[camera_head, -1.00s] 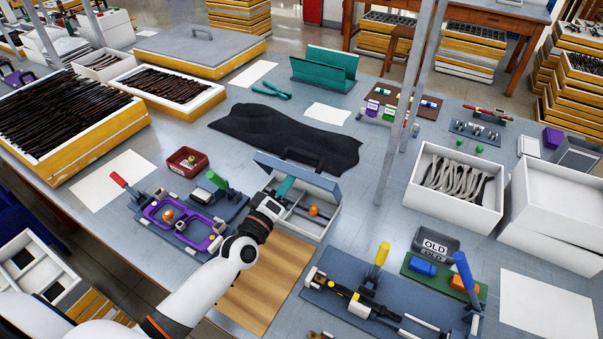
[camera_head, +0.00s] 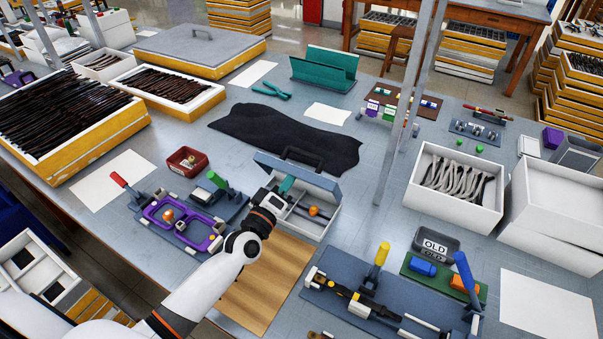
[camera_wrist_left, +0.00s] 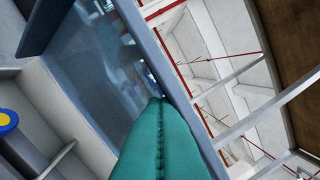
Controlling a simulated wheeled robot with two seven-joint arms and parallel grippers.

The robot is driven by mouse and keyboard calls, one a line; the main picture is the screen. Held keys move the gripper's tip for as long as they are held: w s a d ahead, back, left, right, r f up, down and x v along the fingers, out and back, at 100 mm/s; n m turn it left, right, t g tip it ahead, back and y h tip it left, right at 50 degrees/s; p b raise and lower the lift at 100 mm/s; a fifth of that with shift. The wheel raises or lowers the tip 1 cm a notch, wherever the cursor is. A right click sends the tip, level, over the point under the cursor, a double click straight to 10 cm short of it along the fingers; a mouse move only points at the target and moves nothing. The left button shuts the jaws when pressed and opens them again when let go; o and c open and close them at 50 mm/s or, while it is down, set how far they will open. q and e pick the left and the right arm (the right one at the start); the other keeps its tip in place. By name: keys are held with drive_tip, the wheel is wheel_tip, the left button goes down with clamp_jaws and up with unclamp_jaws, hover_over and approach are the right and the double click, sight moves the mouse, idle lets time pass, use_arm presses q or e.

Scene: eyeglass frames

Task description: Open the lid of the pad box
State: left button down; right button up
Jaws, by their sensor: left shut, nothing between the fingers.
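The pad box (camera_head: 305,222) is a pale box with compartments, standing in the middle of the table. Its blue-grey lid (camera_head: 322,182) is raised and tilted at the far side, with a dark handle on it, so the inside shows. An orange-ended item lies in the box. My left gripper (camera_head: 287,184) has teal fingers, shut and empty, reaching over the box to the inner side of the lid. In the left wrist view the shut fingers (camera_wrist_left: 160,120) lie close against the lid (camera_wrist_left: 100,75); whether they touch it I cannot tell. My right gripper is out of view.
A purple frame fixture (camera_head: 180,222) stands left of the box, with a red tray (camera_head: 188,162) behind it. A black cloth (camera_head: 285,135) lies behind the lid. A wooden board (camera_head: 265,280) is in front. A blue fixture (camera_head: 385,310) stands front right. A metal post (camera_head: 402,110) rises at right.

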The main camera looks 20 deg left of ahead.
use_arm(q)
drive_tip(key=shift+x, duration=2.5)
idle(2.3)
drive_tip(key=v, duration=0.5)
idle(0.7)
idle(0.4)
